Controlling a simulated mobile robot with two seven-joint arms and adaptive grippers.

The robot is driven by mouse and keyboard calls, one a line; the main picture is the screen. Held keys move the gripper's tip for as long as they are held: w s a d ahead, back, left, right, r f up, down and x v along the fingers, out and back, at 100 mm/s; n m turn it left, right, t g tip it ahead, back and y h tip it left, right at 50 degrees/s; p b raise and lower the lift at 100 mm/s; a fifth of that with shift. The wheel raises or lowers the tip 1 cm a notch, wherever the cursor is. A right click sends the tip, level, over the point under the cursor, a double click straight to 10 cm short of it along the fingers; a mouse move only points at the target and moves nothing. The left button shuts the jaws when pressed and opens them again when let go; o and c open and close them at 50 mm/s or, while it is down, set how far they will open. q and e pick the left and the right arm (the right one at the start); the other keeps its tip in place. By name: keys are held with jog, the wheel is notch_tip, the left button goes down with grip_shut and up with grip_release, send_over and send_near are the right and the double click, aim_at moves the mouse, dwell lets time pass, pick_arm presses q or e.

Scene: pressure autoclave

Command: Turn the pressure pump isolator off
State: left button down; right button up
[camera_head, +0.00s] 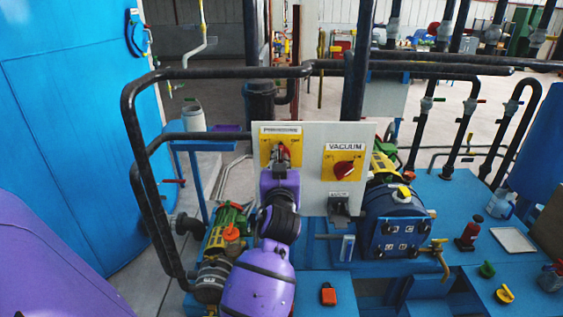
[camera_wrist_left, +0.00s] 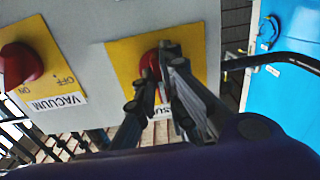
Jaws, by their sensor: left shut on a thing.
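The pressure isolator is a red knob (camera_wrist_left: 151,66) on a yellow plate (camera_head: 268,151) marked PRESSURE, at the left of an upright pale panel (camera_head: 312,170). My left gripper (camera_wrist_left: 160,72) is shut on this red knob, with its fingers on either side. In the head view my purple left arm comes up from below, and the gripper (camera_head: 283,155) hides much of the knob. The vacuum isolator, a red knob (camera_head: 344,170) on a yellow plate marked VACUUM, is to the right and untouched. My right gripper does not show.
Black pipes (camera_head: 215,74) run above and left of the panel. A green pump (camera_head: 227,228) and a blue pump (camera_head: 392,215) stand on the blue base. A large blue vessel (camera_head: 70,110) is at the left. Small bottles (camera_head: 502,203) stand at the right.

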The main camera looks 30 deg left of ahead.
pick_arm(q)
jog(key=n, duration=0.3)
jog(key=n+p, duration=0.1)
jog(key=n, duration=0.3)
jog(key=shift+r, duration=0.1)
jog(key=shift+n, duration=0.8)
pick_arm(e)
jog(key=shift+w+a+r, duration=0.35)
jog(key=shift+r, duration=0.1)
pick_arm(q)
jog(key=shift+n, duration=0.3)
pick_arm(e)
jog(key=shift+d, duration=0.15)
pick_arm(q)
jog(key=c, duration=1.8)
grip_release()
jog(key=shift+c, duration=0.2)
